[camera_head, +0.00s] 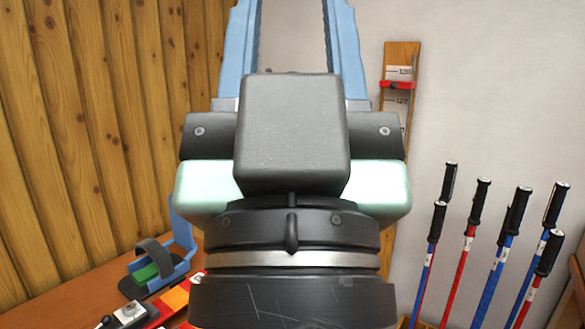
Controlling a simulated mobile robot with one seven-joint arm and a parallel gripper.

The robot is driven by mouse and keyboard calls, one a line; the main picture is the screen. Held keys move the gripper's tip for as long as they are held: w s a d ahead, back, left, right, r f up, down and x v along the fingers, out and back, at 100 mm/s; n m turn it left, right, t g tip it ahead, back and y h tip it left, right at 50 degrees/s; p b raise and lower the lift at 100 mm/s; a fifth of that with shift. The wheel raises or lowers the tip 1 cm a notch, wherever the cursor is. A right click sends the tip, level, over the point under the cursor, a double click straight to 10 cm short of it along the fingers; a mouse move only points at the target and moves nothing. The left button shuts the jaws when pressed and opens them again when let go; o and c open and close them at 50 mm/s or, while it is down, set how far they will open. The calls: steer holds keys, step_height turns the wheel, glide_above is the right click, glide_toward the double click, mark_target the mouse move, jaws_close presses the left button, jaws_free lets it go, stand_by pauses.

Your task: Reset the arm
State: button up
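My gripper (292,20) fills the middle of the camera_head view and points up, in front of the back wall. Its two blue fingers stand wide apart and run up to the top edge of the picture, where their tips are cut off. My dark wrist and the gripper body hide the middle of the bench and the wall behind.
A wooden bench (60,308) at lower left carries a blue-and-black binding part (158,270) with a green pad and a red-orange piece (176,300). Several red and blue poles (461,262) stand at right. A wooden board with a red slider (397,86) is on the wall.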

step_height(320, 180, up, 17)
steer(key=p, duration=1.5)
steer(key=shift+r, duration=0.15)
steer(key=shift+s, duration=0.1)
